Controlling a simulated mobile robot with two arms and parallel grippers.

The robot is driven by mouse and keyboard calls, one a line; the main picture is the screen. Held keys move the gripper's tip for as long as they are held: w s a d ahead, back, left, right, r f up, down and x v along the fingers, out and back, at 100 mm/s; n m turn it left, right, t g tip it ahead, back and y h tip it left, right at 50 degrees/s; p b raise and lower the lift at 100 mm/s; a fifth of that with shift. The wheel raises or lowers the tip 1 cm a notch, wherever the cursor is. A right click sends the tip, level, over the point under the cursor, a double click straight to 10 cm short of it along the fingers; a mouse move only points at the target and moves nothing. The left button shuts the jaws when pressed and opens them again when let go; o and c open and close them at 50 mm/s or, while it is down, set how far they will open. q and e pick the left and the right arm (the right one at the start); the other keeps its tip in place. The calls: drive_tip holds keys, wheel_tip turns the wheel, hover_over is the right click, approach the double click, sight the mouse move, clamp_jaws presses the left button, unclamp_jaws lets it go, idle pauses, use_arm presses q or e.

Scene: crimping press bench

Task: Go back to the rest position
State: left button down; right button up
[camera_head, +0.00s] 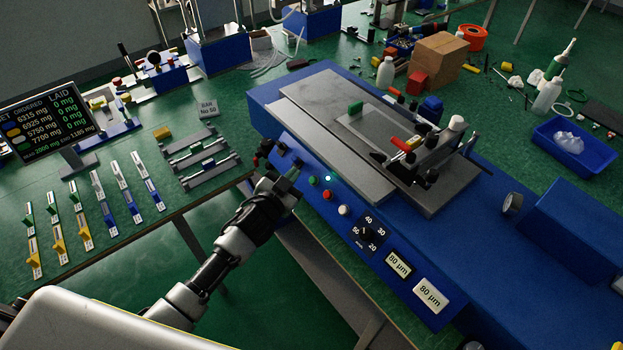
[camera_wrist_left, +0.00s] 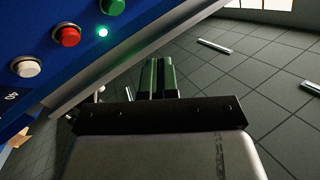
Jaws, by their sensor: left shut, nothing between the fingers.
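My left gripper (camera_head: 291,172) is at the front face of the blue press (camera_head: 262,97), near its buttons. In the left wrist view its two green-tipped fingers (camera_wrist_left: 159,76) are side by side, shut and empty. The green button (camera_wrist_left: 112,5), the red button (camera_wrist_left: 67,36), the white button (camera_wrist_left: 27,67) and a lit green lamp (camera_wrist_left: 102,32) are on the blue panel to their left. In the head view the red button (camera_head: 327,194) and white button (camera_head: 344,210) lie just right of the gripper. My right gripper is not in view.
A green bench (camera_head: 130,228) on the left holds a weight display (camera_head: 45,122) and rows of small coloured holders. The press carries a dial (camera_head: 366,232) and two 80 µm labels. A blue tray (camera_head: 573,147) and loose tools lie at the right. Open floor lies below the gripper.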

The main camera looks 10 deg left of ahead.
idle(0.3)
use_arm(q)
drive_tip(key=s+a+f+n+g+y+b, duration=0.15)
drive_tip(key=s+f, duration=0.35)
drive_tip(key=f, duration=0.5)
drive_tip(key=s+a+f+g+y, duration=0.1)
drive_tip(key=s+a+f+g, duration=0.15)
drive_tip(key=s+f, duration=0.55)
drive_tip(key=s+a+f+n+g+y+b, duration=0.1)
drive_tip(key=s+f+g, duration=0.2)
drive_tip(key=f, duration=0.9)
drive_tip(key=s+f+g, duration=0.3)
drive_tip(key=s+f, duration=0.2)
drive_tip(key=s, duration=0.6)
drive_tip(key=s+f+n+g+b, duration=0.1)
drive_tip(key=s+f+g, duration=0.1)
drive_tip(key=s+f, duration=0.4)
drive_tip(key=s+f+n+g, duration=0.1)
drive_tip(key=s+f+g, duration=0.2)
drive_tip(key=s, duration=1.3)
wheel_tip(320, 180, down, 3)
drive_tip(key=shift+s+a+f+g+b, duration=0.2)
drive_tip(key=shift+s+a+g+b, duration=0.05)
drive_tip(key=shift+s+g+b, duration=0.1)
drive_tip(key=shift+w, duration=0.1)
idle(0.4)
